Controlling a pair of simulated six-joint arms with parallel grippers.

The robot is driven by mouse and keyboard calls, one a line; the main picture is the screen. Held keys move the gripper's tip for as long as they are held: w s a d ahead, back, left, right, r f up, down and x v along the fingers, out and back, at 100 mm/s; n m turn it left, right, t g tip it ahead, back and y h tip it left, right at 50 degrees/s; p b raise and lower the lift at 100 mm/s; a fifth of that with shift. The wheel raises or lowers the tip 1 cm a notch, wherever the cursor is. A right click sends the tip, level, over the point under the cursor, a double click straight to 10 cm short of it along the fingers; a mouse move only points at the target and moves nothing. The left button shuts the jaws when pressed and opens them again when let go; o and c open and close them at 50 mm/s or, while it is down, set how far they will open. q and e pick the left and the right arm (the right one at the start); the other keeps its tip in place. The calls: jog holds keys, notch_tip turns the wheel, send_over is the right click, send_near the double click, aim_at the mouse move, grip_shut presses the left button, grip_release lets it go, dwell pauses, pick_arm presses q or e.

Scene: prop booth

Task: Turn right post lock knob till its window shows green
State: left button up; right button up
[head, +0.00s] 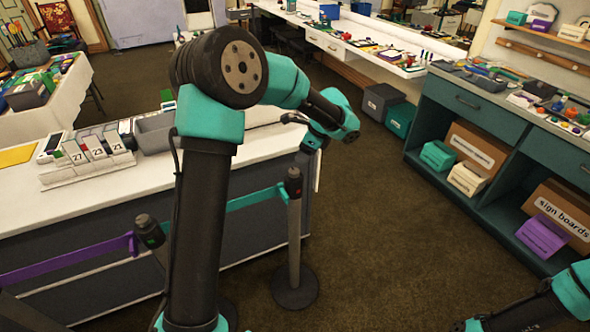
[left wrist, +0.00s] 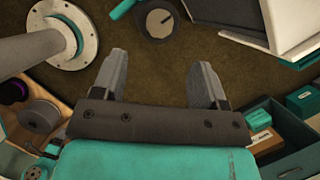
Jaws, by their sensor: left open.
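The right post (head: 294,235) stands upright on a round dark base, with a dark lock knob (head: 293,173) on its top. A teal belt (head: 255,198) runs from it to the left. In the left wrist view, a dark round post top (left wrist: 160,24) with a pale mark lies beyond my fingertips. My left gripper (left wrist: 160,62) is open and empty, its two grey fingers apart. In the head view it is small, above the right post and apart from its knob. My right gripper is outside the view.
The left post (head: 150,232) holds a purple belt (head: 70,263). A white counter (head: 90,195) with flip number cards (head: 93,148) stands behind the belts. A teal cabinet (head: 480,110) is at the right. The carpet between is clear.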

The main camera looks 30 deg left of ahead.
aim_at(294, 170)
pick_arm(q)
jog(key=x, duration=0.9)
jog(key=shift+f, duration=0.3)
jog(key=shift+c, duration=0.4)
jog(key=c, duration=0.8)
jog(key=shift+c, duration=0.2)
